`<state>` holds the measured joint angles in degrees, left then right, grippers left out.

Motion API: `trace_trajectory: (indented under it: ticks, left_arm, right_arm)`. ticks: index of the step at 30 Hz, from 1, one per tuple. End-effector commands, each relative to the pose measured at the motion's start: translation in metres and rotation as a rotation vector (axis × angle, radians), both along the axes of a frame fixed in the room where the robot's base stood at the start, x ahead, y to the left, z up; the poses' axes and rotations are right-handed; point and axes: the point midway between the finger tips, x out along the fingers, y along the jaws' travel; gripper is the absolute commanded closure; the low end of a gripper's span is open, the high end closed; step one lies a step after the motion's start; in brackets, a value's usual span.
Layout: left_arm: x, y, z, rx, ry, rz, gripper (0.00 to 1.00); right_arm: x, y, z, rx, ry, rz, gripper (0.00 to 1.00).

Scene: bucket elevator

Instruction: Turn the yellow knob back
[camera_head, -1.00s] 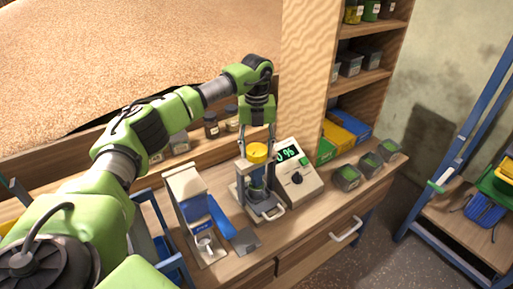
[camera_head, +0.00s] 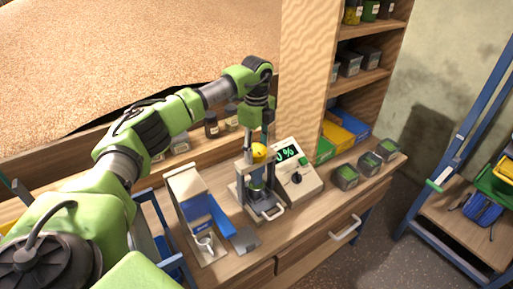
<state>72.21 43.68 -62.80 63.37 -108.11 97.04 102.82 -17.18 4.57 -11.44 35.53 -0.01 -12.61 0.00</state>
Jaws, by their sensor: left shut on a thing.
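The yellow knob (camera_head: 259,152) sits on top of a small grey press-like device (camera_head: 241,186) on the wooden workbench. My left gripper (camera_head: 258,146) comes down from above and is shut on the yellow knob, with its fingers in front of and around it. The gripper's fingers hide part of the knob. My right gripper is not in view.
A beige meter (camera_head: 309,181) with a green display stands right beside the device. A white and blue unit (camera_head: 190,205) stands to the left. Several small dark containers (camera_head: 369,163) stand at the bench's right. Jars (camera_head: 211,127) line the back ledge.

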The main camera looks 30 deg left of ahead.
Motion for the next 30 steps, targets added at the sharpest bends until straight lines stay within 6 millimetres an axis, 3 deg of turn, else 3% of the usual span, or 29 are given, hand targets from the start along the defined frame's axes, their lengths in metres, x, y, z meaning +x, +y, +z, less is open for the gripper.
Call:
trace_trajectory:
  ticks: [10,25,26,27,30]
  left_arm:
    - [0.0006,0.0003,0.0007,0.000,-0.002,0.125,0.75]
    - [0.0007,0.0003,0.0005,0.000,-0.002,0.145,0.75]
    - [0.0007,0.0003,0.0005,0.000,-0.002,0.145,0.51]
    - [0.0006,0.0003,0.0005,0.000,-0.002,0.144,0.41]
    - [0.0005,0.0003,0.0004,0.000,-0.002,0.144,0.37]
  right_arm:
    - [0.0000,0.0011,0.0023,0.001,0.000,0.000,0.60]
    - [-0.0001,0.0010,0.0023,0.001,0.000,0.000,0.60]
    - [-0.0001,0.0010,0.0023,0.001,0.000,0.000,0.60]
    - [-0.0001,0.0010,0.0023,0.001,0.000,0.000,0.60]
    - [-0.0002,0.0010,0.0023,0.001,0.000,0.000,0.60]
